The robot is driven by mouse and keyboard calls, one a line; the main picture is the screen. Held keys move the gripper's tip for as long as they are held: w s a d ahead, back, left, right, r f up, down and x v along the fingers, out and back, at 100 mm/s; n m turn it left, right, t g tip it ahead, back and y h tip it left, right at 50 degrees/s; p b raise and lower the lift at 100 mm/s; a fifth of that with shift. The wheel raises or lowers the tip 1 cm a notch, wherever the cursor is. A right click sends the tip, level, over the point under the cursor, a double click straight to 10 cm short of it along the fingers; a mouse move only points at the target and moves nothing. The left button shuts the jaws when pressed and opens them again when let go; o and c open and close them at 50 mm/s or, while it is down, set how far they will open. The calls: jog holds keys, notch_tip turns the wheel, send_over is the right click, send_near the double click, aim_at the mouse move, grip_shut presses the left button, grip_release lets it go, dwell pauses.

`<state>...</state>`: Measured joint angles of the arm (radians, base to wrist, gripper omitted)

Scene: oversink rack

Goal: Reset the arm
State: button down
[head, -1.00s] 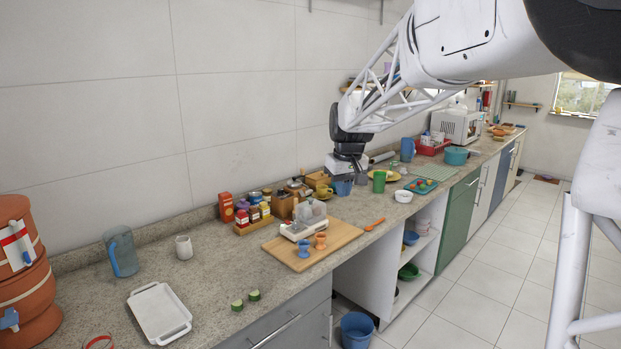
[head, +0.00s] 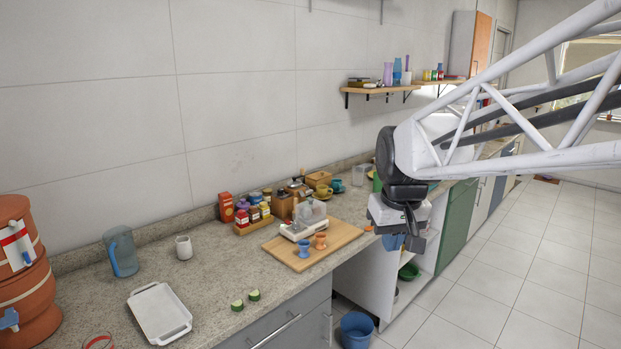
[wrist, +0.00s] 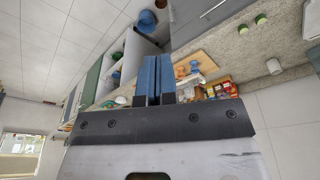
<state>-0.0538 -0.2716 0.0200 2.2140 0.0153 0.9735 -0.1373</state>
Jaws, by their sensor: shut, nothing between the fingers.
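My gripper (head: 398,242) is in front of the counter's edge in the head view, to the right of the wooden board (head: 338,238). Its blue fingers (wrist: 157,78) are pressed together in the wrist view, with nothing between them. The gripper hangs clear of the counter (head: 215,270) and touches nothing that I can see. My arm hides much of the far counter.
A kitchen scale (head: 304,228) and two egg cups (head: 320,241) are on the board. Spice jars (head: 254,212), a blue pitcher (head: 121,251) and a white tray (head: 159,313) stand on the counter. A blue bucket (head: 356,329) is on the floor. The right-hand floor is open.

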jog(key=s+d+f+m, duration=0.1)
jog(key=s+f, duration=0.3)
jog(key=s, duration=0.6)
jog(key=s+d+f+m, duration=0.1)
jog(key=s+f, duration=0.3)
jog(key=s, duration=0.6)
jog(key=shift+s+d+f, duration=0.15)
jog(key=shift+s+d, duration=0.25)
jog(key=shift+d, duration=0.25)
jog(key=shift+w, duration=0.15)
jog(key=w+a+r+n, duration=0.3)
jog(key=w+r+n, duration=0.1)
jog(key=w, duration=0.9)
jog(key=w+a+r+n, duration=0.3)
jog(key=w+n, duration=0.1)
jog(key=w, duration=0.9)
jog(key=w+a+r+n, duration=0.2)
jog(key=w+r+n, duration=0.25)
jog(key=w, duration=0.85)
jog(key=w+a+f+n, duration=0.4)
jog(key=w+a, duration=0.2)
jog(key=w, duration=0.6)
jog(key=w+a+f+n, duration=0.5)
jog(key=w, duration=0.7)
jog(key=w+a+f+n+y, duration=0.1)
jog(key=w+a+f+n, duration=0.3)
jog(key=w, duration=0.8)
jog(key=shift+a+f+n+g, duration=0.4)
jog(key=shift+a+f, duration=0.3)
jog(key=shift+a, duration=0.65)
